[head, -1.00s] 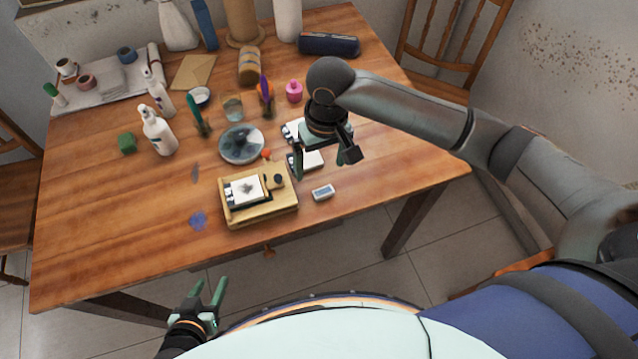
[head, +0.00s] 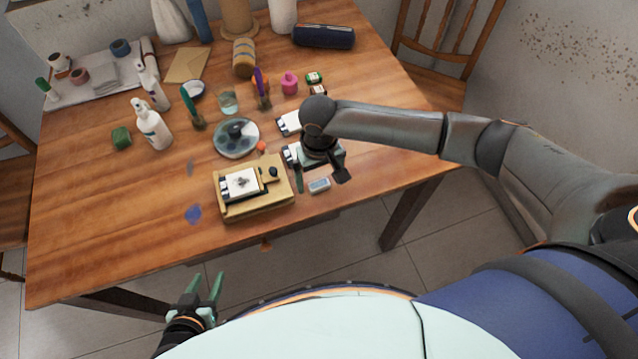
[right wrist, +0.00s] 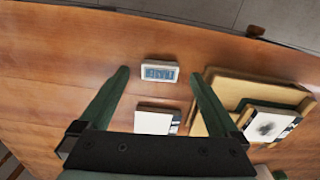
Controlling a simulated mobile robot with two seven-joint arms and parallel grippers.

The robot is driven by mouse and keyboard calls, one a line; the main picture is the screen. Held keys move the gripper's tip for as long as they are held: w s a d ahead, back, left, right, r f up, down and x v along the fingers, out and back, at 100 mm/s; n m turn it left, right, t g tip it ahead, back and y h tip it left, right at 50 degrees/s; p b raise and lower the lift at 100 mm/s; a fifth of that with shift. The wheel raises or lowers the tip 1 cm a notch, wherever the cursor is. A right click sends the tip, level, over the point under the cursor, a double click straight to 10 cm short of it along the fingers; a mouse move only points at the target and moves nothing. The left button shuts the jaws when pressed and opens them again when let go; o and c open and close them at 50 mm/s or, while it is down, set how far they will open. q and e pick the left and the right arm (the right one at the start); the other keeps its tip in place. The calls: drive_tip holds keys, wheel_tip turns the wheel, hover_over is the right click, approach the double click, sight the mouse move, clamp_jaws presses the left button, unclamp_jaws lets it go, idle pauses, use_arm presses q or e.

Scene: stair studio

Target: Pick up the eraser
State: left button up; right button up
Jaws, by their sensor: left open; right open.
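The eraser (head: 319,185) is a small white block with a blue printed face, lying on the table near its front edge. In the right wrist view the eraser (right wrist: 159,72) shows between and slightly beyond the fingertips. My right gripper (head: 321,179) is open and empty, pointing down above the table, its fingers to either side of the eraser. I cannot tell how far above the table its tips are. My left gripper (head: 206,284) is open and empty, in front of the table and away from the eraser.
A wooden block press (head: 256,205) holding a printed card stands left of the eraser. White cards (right wrist: 152,121) lie close behind it. A round palette (head: 236,139), bottles (head: 152,126) and jars stand further back. The left front of the table is mostly clear.

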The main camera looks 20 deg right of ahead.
drive_tip(key=shift+f, duration=0.85)
drive_tip(key=shift+c, duration=0.3)
drive_tip(key=c, duration=1.4)
